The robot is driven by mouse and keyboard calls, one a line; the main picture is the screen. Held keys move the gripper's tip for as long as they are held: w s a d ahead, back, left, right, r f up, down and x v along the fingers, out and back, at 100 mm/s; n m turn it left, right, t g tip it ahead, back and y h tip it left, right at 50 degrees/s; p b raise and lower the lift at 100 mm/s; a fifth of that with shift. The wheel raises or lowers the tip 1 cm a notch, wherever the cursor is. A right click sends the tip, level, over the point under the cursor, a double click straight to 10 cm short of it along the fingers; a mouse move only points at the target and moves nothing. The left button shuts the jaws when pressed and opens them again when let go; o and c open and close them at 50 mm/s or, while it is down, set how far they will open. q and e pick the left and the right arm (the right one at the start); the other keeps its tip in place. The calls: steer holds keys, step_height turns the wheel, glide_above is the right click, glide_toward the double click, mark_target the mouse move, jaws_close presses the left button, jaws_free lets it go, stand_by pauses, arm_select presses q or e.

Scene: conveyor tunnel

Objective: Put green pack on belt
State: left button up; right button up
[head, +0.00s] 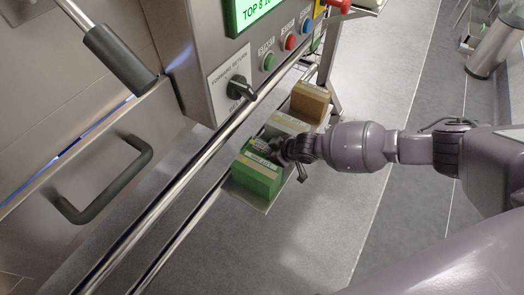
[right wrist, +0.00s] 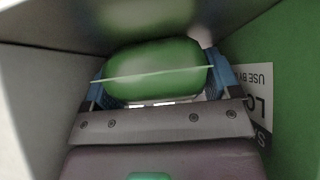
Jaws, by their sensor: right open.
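The green pack (head: 256,178) is a box with a pale label on top, at the near end of a narrow shelf. My right gripper (head: 280,150) reaches in from the right, at the pack's far edge, beside the grey pack. In the right wrist view its blue-tipped jaws (right wrist: 158,85) are open. A rounded green shape (right wrist: 155,68) shows between or beyond them; I cannot tell whether they touch it. A green wall with a printed label (right wrist: 285,90) stands close on the right. My left gripper is out of view. I cannot make out the belt.
A grey pack (head: 286,123) and a brown pack (head: 310,102) sit farther along the shelf (head: 262,205). Metal rails (head: 185,178) run beside it. A steel machine with a control panel, a black knob (head: 240,88) and a black handle (head: 108,183) stands left. Open floor lies at right.

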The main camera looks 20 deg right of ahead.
steer(key=shift+w, duration=0.1)
steer(key=shift+c, duration=0.2)
steer(key=shift+r, duration=0.15)
steer(key=c, duration=1)
